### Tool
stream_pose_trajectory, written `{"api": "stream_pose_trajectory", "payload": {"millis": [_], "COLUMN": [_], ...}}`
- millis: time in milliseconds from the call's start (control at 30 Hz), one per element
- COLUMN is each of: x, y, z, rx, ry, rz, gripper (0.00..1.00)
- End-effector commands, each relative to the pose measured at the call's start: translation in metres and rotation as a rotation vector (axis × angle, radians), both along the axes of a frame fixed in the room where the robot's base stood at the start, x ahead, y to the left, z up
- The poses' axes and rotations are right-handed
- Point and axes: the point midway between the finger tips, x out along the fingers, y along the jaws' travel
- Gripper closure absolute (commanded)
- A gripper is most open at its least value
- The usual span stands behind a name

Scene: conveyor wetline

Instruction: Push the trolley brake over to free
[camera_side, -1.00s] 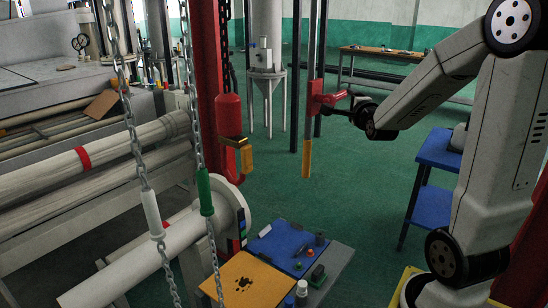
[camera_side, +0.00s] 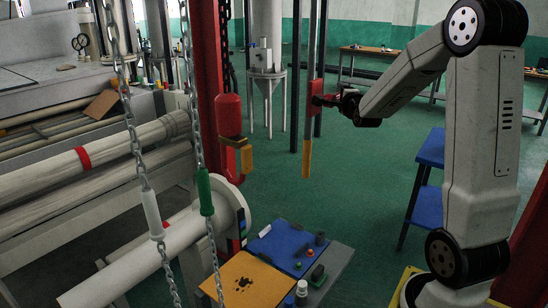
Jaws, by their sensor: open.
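What appears to be the trolley brake is a red fitting (camera_side: 315,92) on an upright grey bar with a yellow lower end (camera_side: 307,158), right of centre. A plain red block shows on the bar; I cannot make out a separate lever, which may be hidden behind my gripper or turned away. My gripper (camera_side: 326,101) is open, with its dark fingers pointing left at the red fitting. The fingertips overlap it in the picture; I cannot tell whether they touch.
Chains (camera_side: 194,110) hang in front. A blue shelf stand (camera_side: 430,150) is at right. Green floor between is clear.

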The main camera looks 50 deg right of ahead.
Motion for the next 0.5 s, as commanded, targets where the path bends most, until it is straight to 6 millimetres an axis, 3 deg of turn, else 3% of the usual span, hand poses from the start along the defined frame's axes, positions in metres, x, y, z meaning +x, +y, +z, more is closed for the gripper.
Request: {"api": "stream_pose_trajectory", "payload": {"millis": [233, 267, 467, 500], "x": [0.0004, 0.0004, 0.0003, 0.0004], "y": [-0.0004, -0.0004, -0.0003, -0.0002], "z": [0.0, 0.0, 0.0, 0.0], "rx": [0.0, 0.0, 0.0, 0.0], "ry": [0.0, 0.0, 0.0, 0.0], "rz": [0.0, 0.0, 0.0, 0.0], "gripper": [0.31, 0.37, 1.0, 1.0]}}
